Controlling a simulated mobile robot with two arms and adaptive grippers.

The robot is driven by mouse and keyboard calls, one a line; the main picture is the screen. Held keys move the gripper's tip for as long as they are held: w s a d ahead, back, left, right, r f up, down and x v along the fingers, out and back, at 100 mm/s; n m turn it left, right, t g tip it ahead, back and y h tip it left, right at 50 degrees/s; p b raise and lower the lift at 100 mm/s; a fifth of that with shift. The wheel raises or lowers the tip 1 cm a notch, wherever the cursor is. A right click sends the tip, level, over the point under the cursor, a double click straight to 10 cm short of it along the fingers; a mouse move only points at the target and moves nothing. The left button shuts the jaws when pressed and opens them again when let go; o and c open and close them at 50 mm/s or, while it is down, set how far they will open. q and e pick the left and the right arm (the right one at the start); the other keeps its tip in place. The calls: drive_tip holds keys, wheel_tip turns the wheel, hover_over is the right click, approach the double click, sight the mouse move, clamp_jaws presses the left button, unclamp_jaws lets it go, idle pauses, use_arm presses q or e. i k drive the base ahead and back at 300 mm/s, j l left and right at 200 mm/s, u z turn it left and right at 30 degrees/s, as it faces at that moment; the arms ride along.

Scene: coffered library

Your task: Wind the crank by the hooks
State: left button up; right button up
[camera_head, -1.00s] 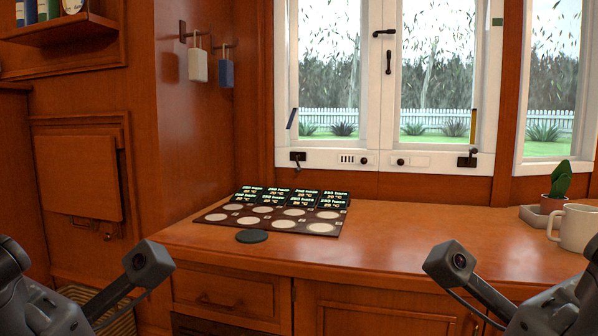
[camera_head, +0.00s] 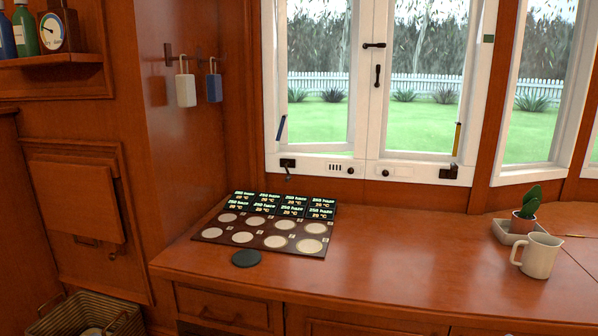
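Wall hooks (camera_head: 197,54) are mounted on the wood panel left of the window, with a white tag-like block (camera_head: 186,90) and a blue one (camera_head: 214,87) hanging from them. The nearer crank (camera_head: 288,165) is a small black fitting at the left end of the white window sill, with its thin arm hanging down. A second black crank (camera_head: 449,172) sits at the sill's right end, its arm and knob pointing up. Neither of my grippers is in view, and nothing covers the crank by the hooks.
A wooden counter (camera_head: 400,230) runs below the window. A panel with several round pads and lit displays (camera_head: 275,225) lies under the nearer crank, with a dark disc (camera_head: 246,258) in front. A mug (camera_head: 537,255) and potted cactus (camera_head: 525,208) stand right. The counter's middle is clear.

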sight(289, 178)
drive_tip(key=i+j+z, duration=0.15)
drive_tip(key=z, duration=0.25)
drive_tip(key=i+j+z, duration=0.15)
drive_tip(key=z, duration=0.25)
drive_tip(key=i+j+z, duration=0.1)
drive_tip(key=z, duration=0.25)
drive_tip(key=i+j+z, duration=0.1)
drive_tip(key=j, duration=0.35)
drive_tip(key=i+j, duration=0.2)
drive_tip(key=j, duration=0.25)
drive_tip(key=i+j+z, duration=0.15)
drive_tip(key=j, duration=0.3)
drive_tip(key=j+z, duration=0.1)
drive_tip(key=j, duration=0.4)
drive_tip(key=i, duration=0.05)
